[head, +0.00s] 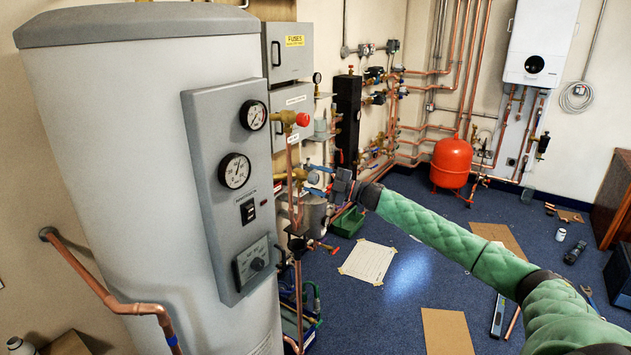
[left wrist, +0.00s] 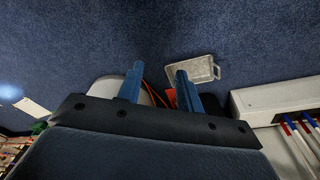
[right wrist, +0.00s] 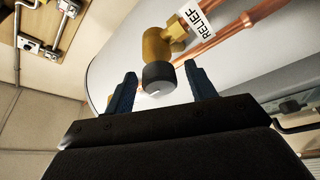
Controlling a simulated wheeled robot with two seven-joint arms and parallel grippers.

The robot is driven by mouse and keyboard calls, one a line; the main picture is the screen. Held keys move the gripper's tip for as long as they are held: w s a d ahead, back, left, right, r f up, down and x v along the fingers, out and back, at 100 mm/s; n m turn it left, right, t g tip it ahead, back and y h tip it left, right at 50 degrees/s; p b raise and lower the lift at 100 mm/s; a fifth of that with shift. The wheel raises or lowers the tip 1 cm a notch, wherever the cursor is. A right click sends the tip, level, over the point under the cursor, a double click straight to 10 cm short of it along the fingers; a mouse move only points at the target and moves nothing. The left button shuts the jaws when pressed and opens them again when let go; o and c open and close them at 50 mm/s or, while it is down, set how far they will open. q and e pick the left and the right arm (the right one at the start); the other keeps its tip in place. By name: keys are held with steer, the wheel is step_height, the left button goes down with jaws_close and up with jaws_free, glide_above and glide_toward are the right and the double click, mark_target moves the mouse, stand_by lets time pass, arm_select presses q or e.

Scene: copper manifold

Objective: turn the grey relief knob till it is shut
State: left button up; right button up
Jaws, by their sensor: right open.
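The grey relief knob (right wrist: 158,78) shows in the right wrist view as a short dark grey cylinder with a small pale mark on its face. It sits on a brass valve body (right wrist: 160,45) beside a white RELIEF label (right wrist: 196,14). My right gripper (right wrist: 162,75) is open, with one blue finger on either side of the knob and a gap on both sides. In the head view my right gripper (head: 317,180) is at the brass fittings beside the cylinder, and I cannot make out the knob there. My left gripper (left wrist: 160,78) is open and empty above the floor.
The large grey cylinder (head: 120,110) with its gauge panel (head: 226,215) stands close on the left. A red-knobbed valve (head: 302,119) is above my right gripper. Copper pipes (right wrist: 240,20) run near the knob. A grey tray (left wrist: 198,70) lies below my left gripper.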

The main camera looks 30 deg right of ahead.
steer(key=shift+s+d+f, duration=0.15)
steer(key=shift+d, duration=0.05)
arm_select(q)
step_height(320, 180, up, 13)
steer(key=b, duration=0.2)
steer(key=shift+s+d+f+b, duration=0.15)
steer(key=shift+s+b, duration=0.05)
steer(key=shift+b, duration=0.2)
arm_select(e)
steer(key=v, duration=0.7)
steer(key=shift+s, duration=0.1)
